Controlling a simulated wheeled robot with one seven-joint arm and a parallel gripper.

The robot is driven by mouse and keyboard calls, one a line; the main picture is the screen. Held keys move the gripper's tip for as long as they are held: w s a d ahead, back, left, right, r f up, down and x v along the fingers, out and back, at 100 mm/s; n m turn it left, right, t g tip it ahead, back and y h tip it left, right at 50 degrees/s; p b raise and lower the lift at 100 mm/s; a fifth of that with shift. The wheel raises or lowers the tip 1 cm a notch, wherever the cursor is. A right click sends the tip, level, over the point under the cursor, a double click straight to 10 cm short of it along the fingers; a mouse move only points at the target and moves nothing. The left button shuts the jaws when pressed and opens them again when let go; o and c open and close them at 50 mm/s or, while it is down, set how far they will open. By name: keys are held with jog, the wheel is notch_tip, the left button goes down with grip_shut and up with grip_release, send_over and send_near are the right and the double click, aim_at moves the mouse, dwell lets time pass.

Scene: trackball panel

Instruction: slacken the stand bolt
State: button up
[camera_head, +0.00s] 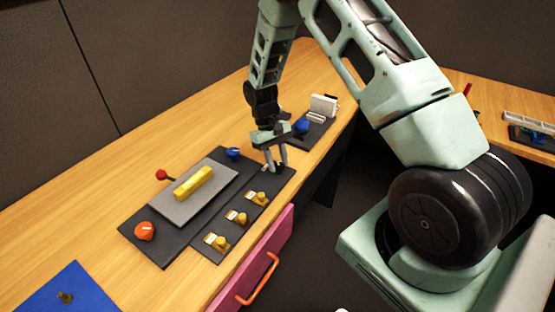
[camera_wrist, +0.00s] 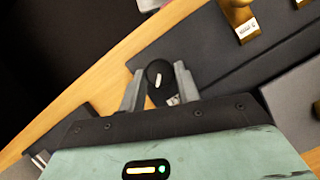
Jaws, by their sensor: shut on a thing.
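My gripper (camera_head: 276,160) points down at the far right end of the dark panel strip (camera_head: 205,248). In the wrist view, my gripper (camera_wrist: 158,88) has its two fingers on either side of a round black knob (camera_wrist: 158,72) with a white mark on top. It is shut on this knob. A small pale label (camera_wrist: 173,100) beside it is partly hidden and unreadable, so I cannot confirm by name that this is the stand bolt. In the head view the fingers hide the knob.
Several brass knobs with white labels (camera_head: 237,218) line the strip. Another blue knob (camera_head: 301,125) stands beyond. A pink drawer (camera_head: 262,262) is below.

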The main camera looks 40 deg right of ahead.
jog(key=shift+w, duration=0.1)
dwell(0.3)
jog(key=o, duration=1)
jog(key=shift+c, duration=0.2)
jog(key=shift+r, duration=0.1)
jog(key=b+v, duration=0.2)
jog(key=v, duration=1.5)
jog(key=shift+r, duration=0.2)
